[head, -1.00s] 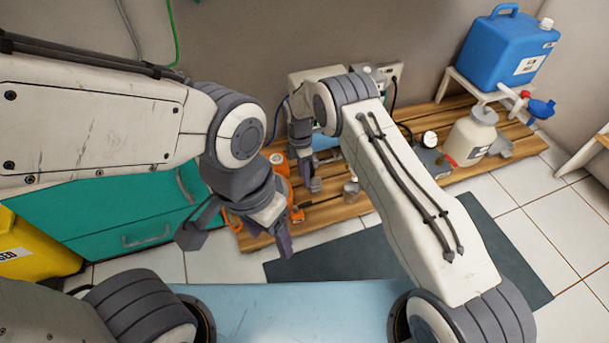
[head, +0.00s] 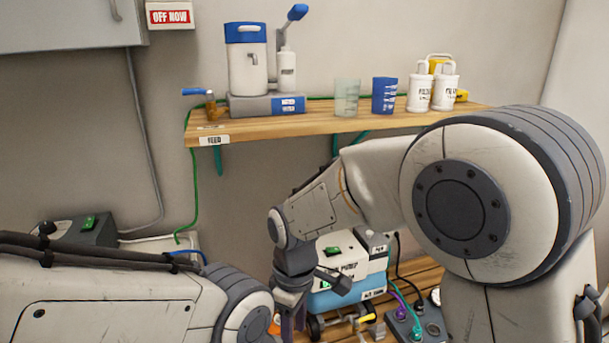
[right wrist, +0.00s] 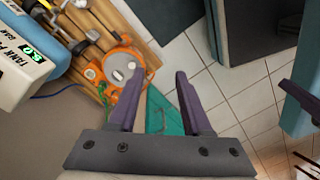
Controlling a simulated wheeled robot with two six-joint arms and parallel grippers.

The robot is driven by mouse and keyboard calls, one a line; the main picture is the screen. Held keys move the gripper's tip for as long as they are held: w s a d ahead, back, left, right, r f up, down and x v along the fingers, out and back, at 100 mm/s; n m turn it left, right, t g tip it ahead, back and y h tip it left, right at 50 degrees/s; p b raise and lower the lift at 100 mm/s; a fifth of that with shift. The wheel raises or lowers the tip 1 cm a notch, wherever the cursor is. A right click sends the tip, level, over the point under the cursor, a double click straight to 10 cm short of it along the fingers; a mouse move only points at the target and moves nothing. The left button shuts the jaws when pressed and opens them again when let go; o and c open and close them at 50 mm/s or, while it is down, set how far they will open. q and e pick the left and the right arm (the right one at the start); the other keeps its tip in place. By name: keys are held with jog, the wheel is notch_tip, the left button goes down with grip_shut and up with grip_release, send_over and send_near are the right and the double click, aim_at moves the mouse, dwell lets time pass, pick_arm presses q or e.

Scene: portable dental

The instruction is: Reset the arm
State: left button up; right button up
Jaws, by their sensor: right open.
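My right arm crosses the right half of the head view, raised in front of the shelf, with its forearm reaching left and down. My right gripper (head: 312,303) hangs in front of the white-and-blue pump unit, its fingers apart. In the right wrist view my right gripper (right wrist: 155,75) has two purple fingers spread with nothing between them. My left arm lies low across the bottom left of the head view; its gripper is out of frame. A dark bar at the right edge of the right wrist view cannot be told for certain.
A wooden shelf (head: 345,124) holds a dispenser (head: 247,70), a clear cup (head: 347,97), a blue cup (head: 384,95) and white bottles (head: 419,92). The pump unit (head: 345,260) stands below. An orange round device (right wrist: 122,68) sits on slats. White floor tiles (right wrist: 245,95) look clear.

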jog(key=s+d+r+m+p, duration=0.1)
jog(key=s+d+r+m, duration=0.2)
jog(key=s, duration=0.5)
jog(key=s+d+r+m+p, duration=0.2)
jog(key=s+d+r, duration=0.15)
jog(key=s, duration=0.45)
notch_tip(320, 180, up, 38)
jog(key=p, duration=3.7)
jog(key=shift+s+r+m+t+y+p, duration=0.15)
jog(key=shift+s+m+t+y+p, duration=0.15)
jog(key=shift+m+y+p, duration=0.1)
jog(key=shift+d, duration=0.1)
